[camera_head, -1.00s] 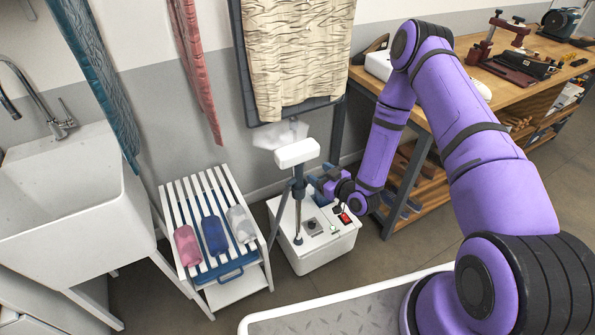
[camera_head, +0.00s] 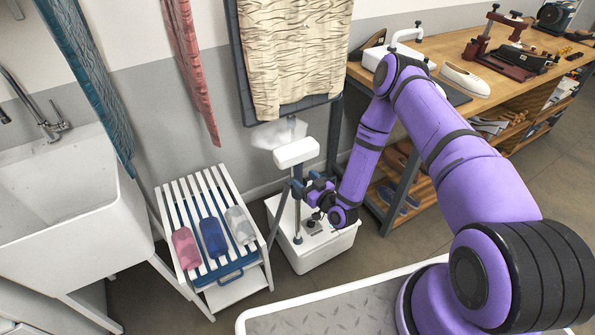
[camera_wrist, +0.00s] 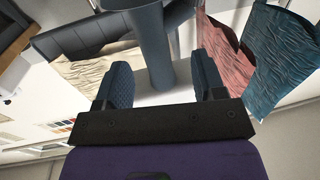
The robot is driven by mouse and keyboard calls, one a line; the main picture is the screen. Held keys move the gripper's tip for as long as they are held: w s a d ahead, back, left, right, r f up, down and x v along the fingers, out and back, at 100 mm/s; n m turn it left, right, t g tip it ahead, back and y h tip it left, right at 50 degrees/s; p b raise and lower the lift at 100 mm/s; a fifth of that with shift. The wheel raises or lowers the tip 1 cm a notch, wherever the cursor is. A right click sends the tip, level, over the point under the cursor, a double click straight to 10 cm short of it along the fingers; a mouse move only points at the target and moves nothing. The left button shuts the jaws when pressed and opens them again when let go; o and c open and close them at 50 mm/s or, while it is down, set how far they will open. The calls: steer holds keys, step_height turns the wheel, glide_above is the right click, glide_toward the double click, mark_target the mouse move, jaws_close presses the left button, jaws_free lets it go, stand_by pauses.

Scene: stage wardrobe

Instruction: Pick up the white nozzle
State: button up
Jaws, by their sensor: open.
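The white nozzle (camera_head: 296,152) sits atop the upright pole of a white steamer with a boxy base (camera_head: 330,248), in front of the grey wall. A blue-grey handle (camera_head: 298,172) shows below the nozzle. My gripper (camera_head: 304,186) is open just below the nozzle, at the handle. In the wrist view, my gripper's two dark blue fingers (camera_wrist: 163,75) stand on either side of a blue-grey cylinder (camera_wrist: 150,45), which looks like the handle. I cannot tell whether either finger touches it.
A white sink (camera_head: 60,200) is farther left. A patterned cloth (camera_head: 293,50) hangs above. A wooden workbench (camera_head: 450,85) stands right, close to my arm.

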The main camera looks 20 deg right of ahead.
mark_target(301, 176)
steer(key=x, duration=0.5)
steer(key=shift+w+d+f, duration=0.1)
steer(key=shift+d+f, duration=0.1)
steer(key=shift+d, duration=0.1)
